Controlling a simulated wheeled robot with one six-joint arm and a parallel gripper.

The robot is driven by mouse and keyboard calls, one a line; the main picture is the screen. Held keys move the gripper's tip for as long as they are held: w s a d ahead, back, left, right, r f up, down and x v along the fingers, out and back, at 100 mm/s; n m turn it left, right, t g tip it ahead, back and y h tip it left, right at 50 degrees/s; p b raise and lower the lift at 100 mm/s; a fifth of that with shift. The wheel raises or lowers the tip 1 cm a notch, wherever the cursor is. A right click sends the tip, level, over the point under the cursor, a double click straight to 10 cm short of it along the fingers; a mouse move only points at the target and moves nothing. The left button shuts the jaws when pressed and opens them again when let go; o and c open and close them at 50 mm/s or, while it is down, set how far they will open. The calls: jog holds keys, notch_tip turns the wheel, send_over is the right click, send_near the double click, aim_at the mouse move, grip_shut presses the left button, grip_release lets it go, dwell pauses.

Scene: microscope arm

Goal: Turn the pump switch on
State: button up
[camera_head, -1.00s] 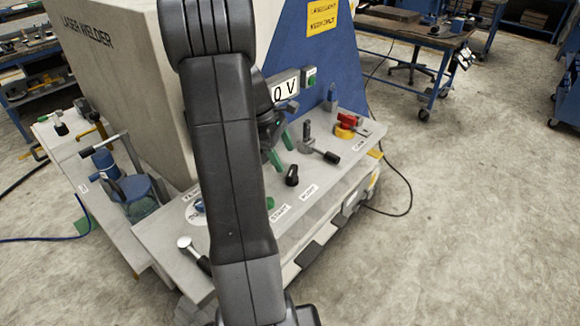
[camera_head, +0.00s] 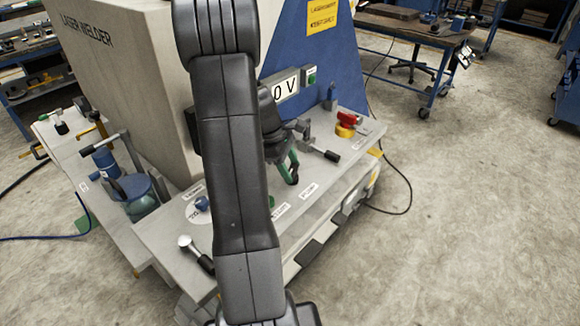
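A small black rotary switch (camera_head: 291,174) stands on the front ledge of the laser welder, behind a label too small to read; I take it for the pump switch. My gripper (camera_head: 288,169) has green fingertips and points down at this switch. The fingertips are around or right beside it and partly hide it. I cannot tell whether they touch it or which way the switch is turned. My arm crosses the middle of the picture and hides part of the ledge.
A lever with a black handle (camera_head: 325,153) and a red and yellow knob (camera_head: 347,122) stand right of my gripper. A blue knob (camera_head: 202,203) and a silver-knobbed lever (camera_head: 190,246) are left of my arm. A display (camera_head: 285,88) is behind.

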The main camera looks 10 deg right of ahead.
jog(key=shift+r+m+g+y+p, duration=0.15)
jog(key=shift+m+g+y+p, duration=0.15)
jog(key=shift+m+p, duration=0.45)
jog(key=m, duration=0.3)
jog(key=shift+w+d+g+y, duration=0.1)
jog(key=shift+g+y, duration=0.2)
jog(key=shift+g, duration=0.1)
jog(key=o, duration=1)
jog(key=b+v, duration=0.1)
jog(key=v, duration=1.2)
jog(key=shift+w+r, duration=0.1)
jog(key=shift+r, duration=0.15)
